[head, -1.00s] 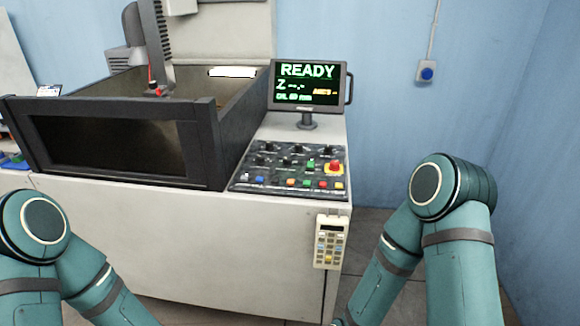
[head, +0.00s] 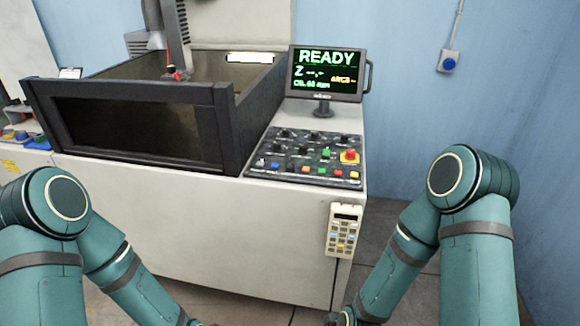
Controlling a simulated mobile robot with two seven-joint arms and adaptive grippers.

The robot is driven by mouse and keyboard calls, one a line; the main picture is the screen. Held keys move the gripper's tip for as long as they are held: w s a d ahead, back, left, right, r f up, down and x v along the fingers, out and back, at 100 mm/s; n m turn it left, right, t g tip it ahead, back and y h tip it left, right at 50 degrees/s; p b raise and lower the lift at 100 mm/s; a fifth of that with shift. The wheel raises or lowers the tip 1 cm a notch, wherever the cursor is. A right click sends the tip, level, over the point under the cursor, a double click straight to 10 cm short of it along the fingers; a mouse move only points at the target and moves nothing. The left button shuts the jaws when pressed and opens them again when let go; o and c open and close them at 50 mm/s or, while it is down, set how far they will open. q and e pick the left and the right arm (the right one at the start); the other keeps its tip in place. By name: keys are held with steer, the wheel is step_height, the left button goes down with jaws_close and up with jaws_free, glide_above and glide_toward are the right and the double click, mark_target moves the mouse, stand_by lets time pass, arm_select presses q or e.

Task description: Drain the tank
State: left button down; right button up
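The tank (head: 232,132) is a dark-framed open box with a dark front window (head: 135,130), on top of the white machine body at the left. Its inside is partly hidden by the front wall, and I cannot tell the liquid level. A black control panel (head: 300,157) with coloured buttons, black knobs and a red stop button on yellow (head: 349,156) lies to the right of the tank. The monitor (head: 327,73) above it reads READY. Both my arms reach down below the picture's lower edge, and neither gripper's fingers show.
A beige handheld pendant (head: 342,230) hangs on the machine's front right. A dark vertical column with a red-tipped head (head: 173,74) stands over the tank. A blue wall button (head: 447,61) is at the right. Coloured items (head: 22,138) sit at the far left. Grey floor is open right of the machine.

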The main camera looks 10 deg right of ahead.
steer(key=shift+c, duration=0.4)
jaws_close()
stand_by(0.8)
